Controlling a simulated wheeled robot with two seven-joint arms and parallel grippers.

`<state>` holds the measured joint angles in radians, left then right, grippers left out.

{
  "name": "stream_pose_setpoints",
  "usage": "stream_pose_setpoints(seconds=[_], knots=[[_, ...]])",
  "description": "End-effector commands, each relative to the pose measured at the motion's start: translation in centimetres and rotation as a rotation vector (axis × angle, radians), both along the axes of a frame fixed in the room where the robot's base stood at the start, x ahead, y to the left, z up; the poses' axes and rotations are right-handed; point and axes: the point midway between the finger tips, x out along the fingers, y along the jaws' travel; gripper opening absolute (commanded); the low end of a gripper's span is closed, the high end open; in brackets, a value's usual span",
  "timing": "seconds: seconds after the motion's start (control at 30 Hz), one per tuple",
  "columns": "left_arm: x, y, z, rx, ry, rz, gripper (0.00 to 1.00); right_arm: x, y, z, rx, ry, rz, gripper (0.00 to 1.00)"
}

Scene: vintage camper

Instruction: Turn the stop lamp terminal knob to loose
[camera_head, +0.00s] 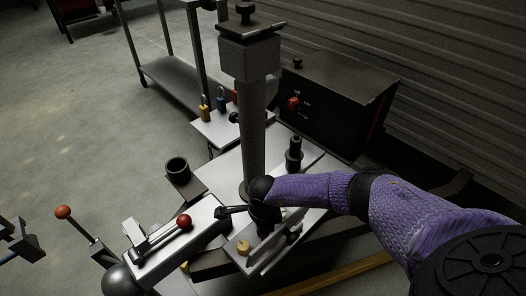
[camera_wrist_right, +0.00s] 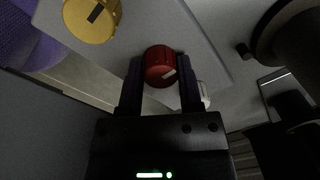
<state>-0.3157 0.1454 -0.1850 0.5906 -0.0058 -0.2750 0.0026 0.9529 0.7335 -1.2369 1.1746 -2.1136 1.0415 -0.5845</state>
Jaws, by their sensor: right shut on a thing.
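A red knob (camera_wrist_right: 160,66) with a pale pointer mark sits on a grey panel (camera_wrist_right: 190,30) in the right wrist view. My right gripper (camera_wrist_right: 160,75) is shut on this knob, one finger on each side. No label shows, so I cannot tell whether it is the stop lamp knob. A yellow knob (camera_wrist_right: 92,18) with a dark pointer is at the upper left; it also shows in the head view (camera_head: 243,246). A white knob (camera_wrist_right: 204,95) is partly hidden behind the right finger. In the head view my right gripper (camera_head: 264,214) hides the red knob.
A grey post (camera_head: 250,120) rises close behind my right gripper. A red-ball lever (camera_head: 183,222) stands to its left, a dark box (camera_head: 330,105) behind. A dark shape (camera_head: 20,240) at the left edge may be my left gripper; I cannot tell.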

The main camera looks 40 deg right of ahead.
Motion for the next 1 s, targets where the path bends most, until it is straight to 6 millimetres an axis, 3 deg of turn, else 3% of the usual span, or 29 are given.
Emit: stream_pose_setpoints(seconds=[0.47,0.5,0.63,1.0], knots=[[-0.1,0.0,0.0,-0.001,0.001,0.000,0.59,0.0,0.0,0.0,0.000,0.000,0.012,0.00],[0.0,0.0,0.0,0.000,0.000,0.000,0.59,0.0,0.0,0.0,0.000,0.000,0.012,0.54],[0.4,0.0,-0.1,0.000,-0.007,0.001,0.59,0.0,0.0,0.0,0.000,0.000,0.011,0.81],[0.8,0.0,0.3,0.000,-0.016,0.001,0.59,0.0,0.0,0.8,0.000,-0.002,0.010,0.81]])
